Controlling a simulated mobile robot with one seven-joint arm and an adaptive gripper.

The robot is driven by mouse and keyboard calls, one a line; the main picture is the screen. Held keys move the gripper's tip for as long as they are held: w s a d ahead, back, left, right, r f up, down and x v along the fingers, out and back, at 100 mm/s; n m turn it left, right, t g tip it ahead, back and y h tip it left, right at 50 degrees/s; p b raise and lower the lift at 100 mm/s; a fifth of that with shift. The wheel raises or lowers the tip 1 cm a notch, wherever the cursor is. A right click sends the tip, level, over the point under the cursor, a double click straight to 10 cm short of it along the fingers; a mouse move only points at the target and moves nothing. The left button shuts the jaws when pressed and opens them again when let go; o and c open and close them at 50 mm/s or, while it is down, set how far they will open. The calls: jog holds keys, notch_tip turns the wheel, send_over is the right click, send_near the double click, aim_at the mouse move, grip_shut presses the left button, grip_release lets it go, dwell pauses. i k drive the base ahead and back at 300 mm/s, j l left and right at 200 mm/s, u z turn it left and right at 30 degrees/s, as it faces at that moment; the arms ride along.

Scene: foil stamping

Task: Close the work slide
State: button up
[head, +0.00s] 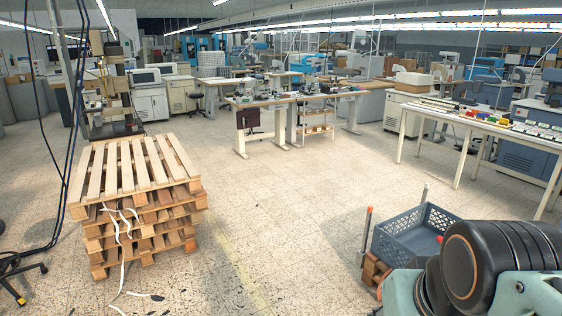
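I cannot make out a work slide in the head view. A tall upright machine (116,78) stands at the back left, behind the pallets, with a dark base. It is too small and too partly hidden to tell whether it has a slide or how that slide stands. My gripper is not in view. Only black and teal links of my own arm show, at the lower right.
A stack of wooden pallets (137,165) with loose white straps stands at the left. A grey-blue crate (404,246) sits at the lower right. Workbenches (284,100) stand mid-room, and a long table (462,121) stands right. The tiled floor (285,200) between is clear.

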aim_at(85, 111)
jog(key=i+j+u, duration=0.1)
jog(key=i+u, duration=0.9)
jog(key=i, duration=1)
jog(key=i+z, duration=0.35)
jog(key=i, duration=0.15)
jog(key=i+z, duration=0.3)
jog(key=i, duration=0.2)
jog(key=i+z, duration=0.25)
jog(key=i, duration=0.3)
jog(key=i+z, duration=0.25)
jog(key=i, duration=0.3)
jog(key=i+u, duration=0.1)
jog(key=i, duration=1.1)
jog(key=i+u, duration=0.3)
jog(key=i, duration=0.2)
jog(key=i+l+u, duration=0.15)
jog(key=i+u, duration=0.15)
jog(key=i, duration=0.2)
jog(key=i+u, duration=0.3)
jog(key=i, duration=0.25)
jog(key=i+u, duration=0.25)
jog(key=i, duration=1.45)
jog(key=u, duration=0.05)
